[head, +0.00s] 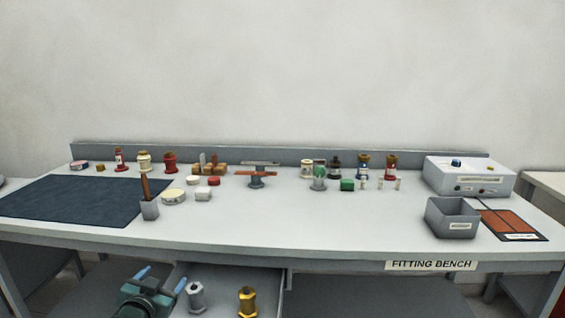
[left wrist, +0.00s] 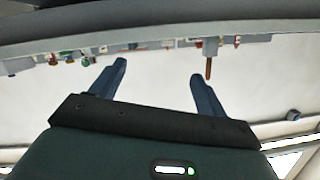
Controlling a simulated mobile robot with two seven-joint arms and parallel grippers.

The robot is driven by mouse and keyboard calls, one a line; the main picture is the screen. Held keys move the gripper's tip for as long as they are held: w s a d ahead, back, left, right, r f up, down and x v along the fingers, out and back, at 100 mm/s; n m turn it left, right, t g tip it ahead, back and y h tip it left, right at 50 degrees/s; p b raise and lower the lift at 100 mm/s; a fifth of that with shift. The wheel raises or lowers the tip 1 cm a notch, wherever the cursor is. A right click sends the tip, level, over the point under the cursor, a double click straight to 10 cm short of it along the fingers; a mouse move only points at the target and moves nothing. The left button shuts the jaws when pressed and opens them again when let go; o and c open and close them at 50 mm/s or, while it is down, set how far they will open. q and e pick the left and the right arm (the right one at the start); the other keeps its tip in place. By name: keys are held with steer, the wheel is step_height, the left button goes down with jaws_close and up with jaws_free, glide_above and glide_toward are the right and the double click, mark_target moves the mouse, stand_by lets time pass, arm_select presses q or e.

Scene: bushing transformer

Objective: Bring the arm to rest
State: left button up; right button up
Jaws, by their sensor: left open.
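My left gripper (head: 161,279) is low in front of the bench, at the bottom of the head view. Its two blue fingers are apart, with nothing between them. In the left wrist view the open fingers (left wrist: 158,68) also stand apart and empty. That view is upside down, with the bench edge and small parts along its top. My right gripper is in neither view. The fitting bench (head: 300,225) lies behind and above the left gripper.
An open drawer (head: 228,272) holds a grey hex fitting (head: 195,297) and a brass fitting (head: 247,301), right beside the left gripper. On the bench are a dark mat (head: 80,200), a grey bin (head: 452,226), a control box (head: 468,178) and several small parts. The front middle of the benchtop is clear.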

arm_select(q)
steer(key=s+d+f+g+h, duration=0.1)
steer(key=s+d+f, duration=0.35)
steer(key=s, duration=0.25)
steer(key=s+d+f+g+h, duration=0.1)
steer(key=s+d+f, duration=0.3)
steer(key=s+f, duration=0.3)
steer(key=s+d+f+g, duration=0.1)
steer(key=s+d, duration=0.2)
steer(key=s, duration=0.6)
steer(key=s+d+f+g+h, duration=0.1)
steer(key=s+d, duration=0.2)
steer(key=s, duration=0.6)
steer(key=shift+f+n+g, duration=0.3)
steer(key=shift+f+g, duration=0.1)
steer(key=shift+d, duration=0.1)
steer(key=shift+c, duration=0.3)
